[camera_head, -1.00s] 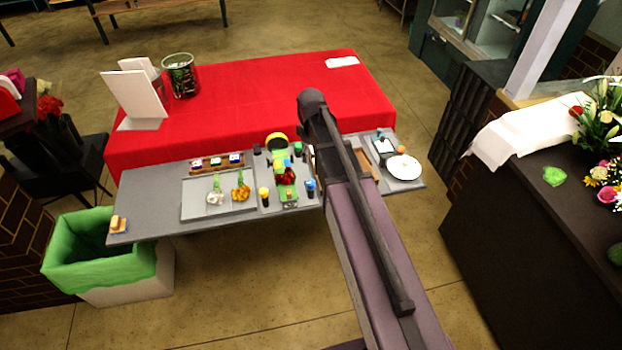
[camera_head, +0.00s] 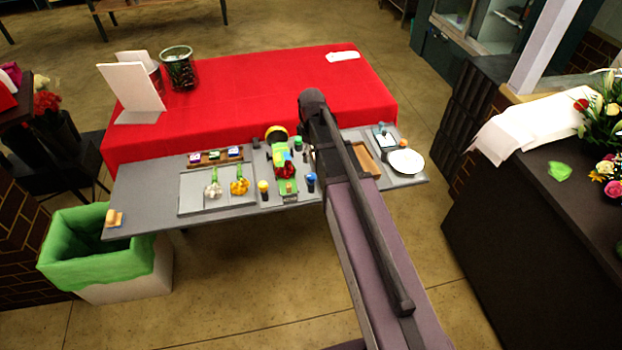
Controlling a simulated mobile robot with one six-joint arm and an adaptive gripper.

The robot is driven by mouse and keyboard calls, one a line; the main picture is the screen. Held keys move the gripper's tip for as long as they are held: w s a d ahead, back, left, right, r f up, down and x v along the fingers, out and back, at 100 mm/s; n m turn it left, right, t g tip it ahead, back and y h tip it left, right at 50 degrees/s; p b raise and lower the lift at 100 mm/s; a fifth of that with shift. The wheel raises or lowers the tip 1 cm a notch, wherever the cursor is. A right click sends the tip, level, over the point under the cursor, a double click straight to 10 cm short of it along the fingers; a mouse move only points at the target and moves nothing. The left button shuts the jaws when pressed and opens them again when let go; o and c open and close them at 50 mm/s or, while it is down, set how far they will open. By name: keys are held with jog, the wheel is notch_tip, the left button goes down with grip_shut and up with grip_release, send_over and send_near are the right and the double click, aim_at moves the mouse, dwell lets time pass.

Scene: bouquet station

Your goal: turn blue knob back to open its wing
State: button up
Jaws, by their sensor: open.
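The blue knob (camera_head: 311,178) stands upright at the front right corner of the grey fixture plate (camera_head: 269,203), just left of my arm. Beside it on the plate is a green holder (camera_head: 280,157) with red flowers (camera_head: 286,171) lying in it. A yellow knob (camera_head: 263,185) stands at the front left of the plate and a green knob (camera_head: 298,143) at the back right. The wings are too small to tell apart. My gripper is largely hidden behind my own arm, near the right side of the fixture; its fingertips cannot be made out.
A grey tray (camera_head: 190,207) with white and yellow flowers lies to the left. A wooden tray (camera_head: 367,160) and a white plate (camera_head: 406,161) lie to the right of my arm. A green-lined bin (camera_head: 85,262) stands at the front left. The red table (camera_head: 240,85) is behind.

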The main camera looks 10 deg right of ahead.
aim_at(311, 176)
jog(key=shift+f+b, duration=4.95)
jog(key=shift+f, duration=0.3)
grip_shut()
